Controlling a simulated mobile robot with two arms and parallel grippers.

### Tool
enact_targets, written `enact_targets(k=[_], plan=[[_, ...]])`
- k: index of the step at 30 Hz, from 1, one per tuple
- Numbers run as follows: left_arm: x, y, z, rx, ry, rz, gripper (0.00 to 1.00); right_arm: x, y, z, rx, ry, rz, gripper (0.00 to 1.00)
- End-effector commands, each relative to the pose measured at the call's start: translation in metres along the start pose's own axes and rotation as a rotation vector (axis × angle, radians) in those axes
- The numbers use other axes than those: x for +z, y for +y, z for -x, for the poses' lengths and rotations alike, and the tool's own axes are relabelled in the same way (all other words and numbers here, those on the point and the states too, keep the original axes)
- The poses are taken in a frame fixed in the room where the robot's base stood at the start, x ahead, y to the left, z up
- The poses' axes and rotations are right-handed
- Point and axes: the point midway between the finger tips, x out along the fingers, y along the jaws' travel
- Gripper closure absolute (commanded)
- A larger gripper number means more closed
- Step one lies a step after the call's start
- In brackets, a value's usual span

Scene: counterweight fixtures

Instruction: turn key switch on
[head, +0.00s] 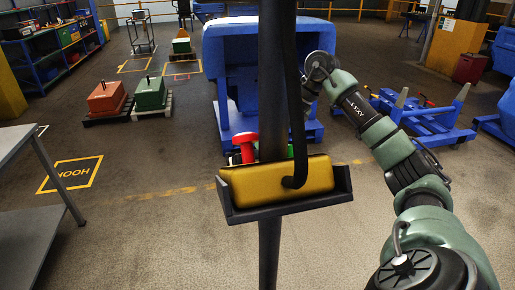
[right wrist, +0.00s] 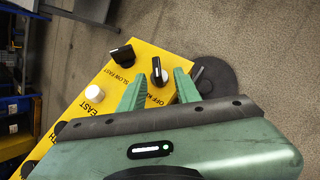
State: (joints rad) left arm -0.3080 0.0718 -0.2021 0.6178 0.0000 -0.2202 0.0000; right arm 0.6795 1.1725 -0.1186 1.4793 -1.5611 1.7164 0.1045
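The yellow control box (head: 277,181) sits in a dark holder on a vertical pole in the head view. Its labelled face shows in the right wrist view (right wrist: 140,57). There the key switch (right wrist: 157,72), a black knob with a light mark, stands beside lettering beginning "OFF". My right gripper (right wrist: 160,74) is open, with its green fingers on either side of the key switch; contact cannot be told. In the head view my right arm reaches in from the right, and the pole and cable hide part of that area. My left gripper is not in view.
A black "SLOW FAST" knob (right wrist: 122,54) and a white button (right wrist: 95,93) marked "EAST" are on the same face. A red mushroom button (head: 246,143) rises behind the box. A blue machine (head: 228,60) stands beyond the pole. A grey table (head: 22,190) is at left.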

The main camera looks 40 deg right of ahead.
Motion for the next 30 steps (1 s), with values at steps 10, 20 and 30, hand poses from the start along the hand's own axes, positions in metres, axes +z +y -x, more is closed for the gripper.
enact_targets(k=[10, 20, 30], plan=[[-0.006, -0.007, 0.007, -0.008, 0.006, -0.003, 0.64, 0.0, 0.001, -0.035, 0.001, -0.001, 0.001, 0.67], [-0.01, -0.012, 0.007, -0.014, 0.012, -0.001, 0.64, 0.0, 0.0, -0.036, 0.0, -0.001, 0.001, 0.9], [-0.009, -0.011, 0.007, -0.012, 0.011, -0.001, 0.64, -0.001, 0.0, -0.037, -0.003, 0.004, -0.001, 1.0]])
